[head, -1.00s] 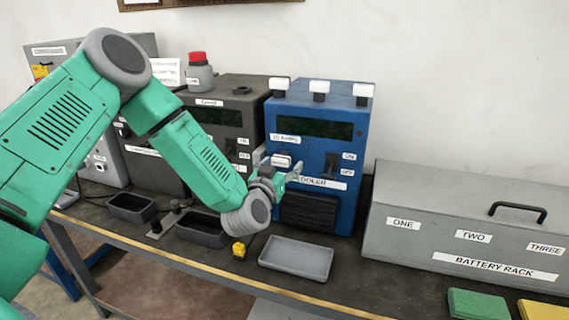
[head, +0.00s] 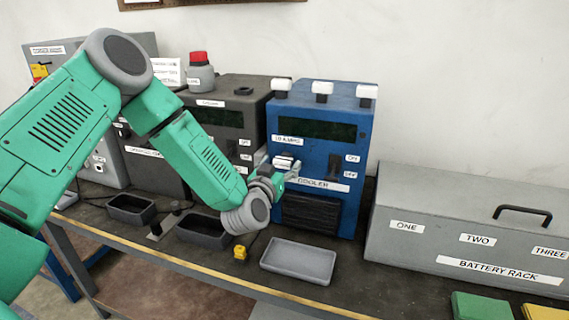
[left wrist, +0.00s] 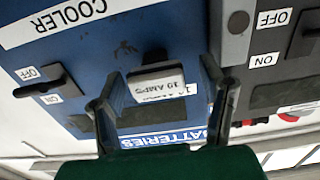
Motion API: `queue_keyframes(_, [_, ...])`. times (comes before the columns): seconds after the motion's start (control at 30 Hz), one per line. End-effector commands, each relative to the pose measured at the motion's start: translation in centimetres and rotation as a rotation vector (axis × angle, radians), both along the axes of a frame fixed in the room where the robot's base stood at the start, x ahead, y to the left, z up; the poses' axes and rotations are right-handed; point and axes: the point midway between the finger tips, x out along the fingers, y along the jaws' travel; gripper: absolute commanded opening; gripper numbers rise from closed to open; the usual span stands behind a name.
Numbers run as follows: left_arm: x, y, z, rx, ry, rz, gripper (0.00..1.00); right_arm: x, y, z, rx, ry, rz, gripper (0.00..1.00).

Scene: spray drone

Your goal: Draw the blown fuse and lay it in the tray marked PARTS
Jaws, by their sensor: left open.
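A white fuse (left wrist: 157,85) marked 10 AMPS sits in the front of the blue COOLER unit (head: 345,125). It also shows between my fingers in the head view (head: 284,160). My left gripper (head: 280,167) is open at the unit's front. In the left wrist view its fingers (left wrist: 162,92) stand on either side of the fuse, with a gap visible on each side. A light grey tray (head: 298,270) lies on the bench below the unit. No PARTS mark is readable on any tray. My right gripper is not in view.
Two dark trays (head: 132,216) (head: 203,242) lie to the left, with a small yellow block (head: 240,252) near the pale tray. White-topped pieces (head: 323,90) stand on the cooler. A grey BATTERY RACK box (head: 465,225) is at right. The dark unit (head: 225,125) stands close on the left.

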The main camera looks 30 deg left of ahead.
Motion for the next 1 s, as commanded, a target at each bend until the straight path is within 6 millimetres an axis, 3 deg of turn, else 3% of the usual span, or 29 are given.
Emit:
queue_keyframes(0.97, [0.06, -0.27, 0.09, 0.003, 0.0, 0.0, 0.64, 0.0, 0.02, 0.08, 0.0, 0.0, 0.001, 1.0])
queue_keyframes(1.0, [0.05, -0.29, 0.09, 0.003, 0.0, 0.0, 0.6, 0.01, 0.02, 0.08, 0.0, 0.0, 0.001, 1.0])
